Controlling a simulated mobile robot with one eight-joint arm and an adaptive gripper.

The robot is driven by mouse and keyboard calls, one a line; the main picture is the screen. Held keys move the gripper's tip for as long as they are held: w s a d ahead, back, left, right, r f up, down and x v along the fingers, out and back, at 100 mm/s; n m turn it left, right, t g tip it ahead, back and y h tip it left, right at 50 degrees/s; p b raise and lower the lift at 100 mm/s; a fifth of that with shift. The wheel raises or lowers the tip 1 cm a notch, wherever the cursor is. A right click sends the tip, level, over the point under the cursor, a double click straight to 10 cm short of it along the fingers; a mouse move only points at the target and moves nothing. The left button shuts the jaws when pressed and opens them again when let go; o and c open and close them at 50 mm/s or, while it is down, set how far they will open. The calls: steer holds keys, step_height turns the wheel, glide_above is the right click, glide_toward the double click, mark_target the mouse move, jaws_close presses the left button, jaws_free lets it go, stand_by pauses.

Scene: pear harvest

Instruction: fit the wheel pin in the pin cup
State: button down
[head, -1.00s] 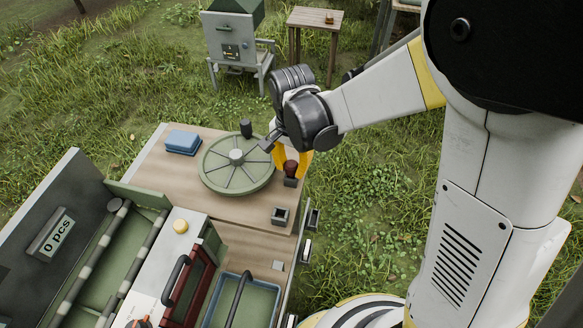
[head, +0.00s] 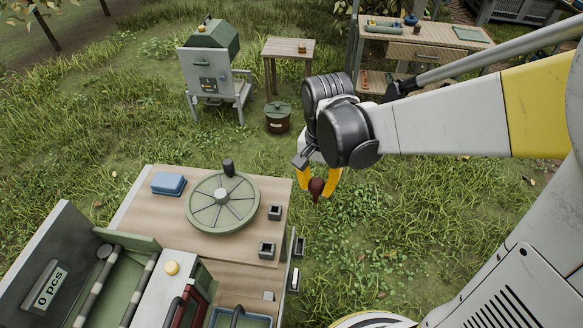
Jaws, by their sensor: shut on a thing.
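My gripper (head: 317,186) has yellow fingers shut on a dark red wheel pin (head: 316,188). It holds the pin in the air to the right of the table, with grass behind it in the picture. The pin's lower end points down. A green spoked wheel (head: 208,218) lies on the table, with a dark knob (head: 228,167) at its far rim. Two small dark square cups stand right of the wheel: the far cup (head: 275,212) by its rim and the near cup (head: 266,249) closer to me. Both look empty. I cannot tell which one is the pin cup.
A machine with a "0 pcs" sign (head: 51,287) is at the near left. Grass lies open to the right.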

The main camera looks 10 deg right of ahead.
steer(key=shift+s+d+r+p, duration=0.2)
steer(key=shift+d+r+p, duration=0.2)
steer(key=shift+r, duration=0.2)
steer(key=shift+r+p, duration=2.5)
steer(key=shift+r, duration=0.7)
